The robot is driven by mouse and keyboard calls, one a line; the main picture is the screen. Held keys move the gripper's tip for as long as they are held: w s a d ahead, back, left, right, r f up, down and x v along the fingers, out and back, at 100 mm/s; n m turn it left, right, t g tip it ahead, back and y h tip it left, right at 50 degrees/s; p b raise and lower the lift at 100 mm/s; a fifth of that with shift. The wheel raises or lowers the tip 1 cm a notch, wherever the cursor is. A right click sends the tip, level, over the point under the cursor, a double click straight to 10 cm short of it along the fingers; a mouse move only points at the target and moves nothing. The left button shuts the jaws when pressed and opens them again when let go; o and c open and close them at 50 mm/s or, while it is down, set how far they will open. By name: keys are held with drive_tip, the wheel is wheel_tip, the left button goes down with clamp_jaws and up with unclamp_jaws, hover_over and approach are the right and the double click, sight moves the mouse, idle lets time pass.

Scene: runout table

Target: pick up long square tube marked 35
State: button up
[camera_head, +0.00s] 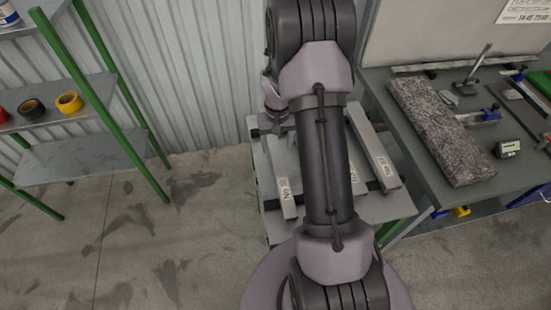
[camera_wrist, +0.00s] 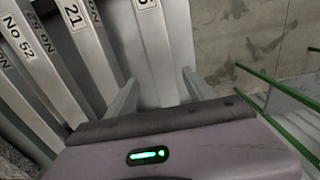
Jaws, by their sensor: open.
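A long grey square tube (camera_wrist: 158,55) runs between the fingers of my gripper (camera_wrist: 157,95) in the wrist view. Its white label is cut by the top edge; only a digit that looks like a 5 shows. The fingers are open, one on each side of the tube; I cannot tell whether they touch it. In the head view the leftmost tube (camera_head: 283,164) on the runout table (camera_head: 284,233) appears to be this one, its label too small to read. My arm hides the gripper there.
Tubes marked 21 (camera_wrist: 92,58) and No 52 (camera_wrist: 30,62) lie close by in the wrist view. A workbench (camera_head: 408,158) with a stone slab (camera_head: 440,130) stands at right. A green-framed shelf (camera_head: 75,157) stands at left, with clear floor between it and the table.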

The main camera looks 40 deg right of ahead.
sight(276, 154)
drive_tip(key=f, duration=0.3)
drive_tip(key=f+b, duration=0.1)
drive_tip(key=f, duration=0.1)
drive_tip(key=shift+s+a+f, duration=0.1)
drive_tip(key=shift+a+f, duration=0.05)
drive_tip(key=shift+a, duration=0.15)
clamp_jaws()
idle(1.0)
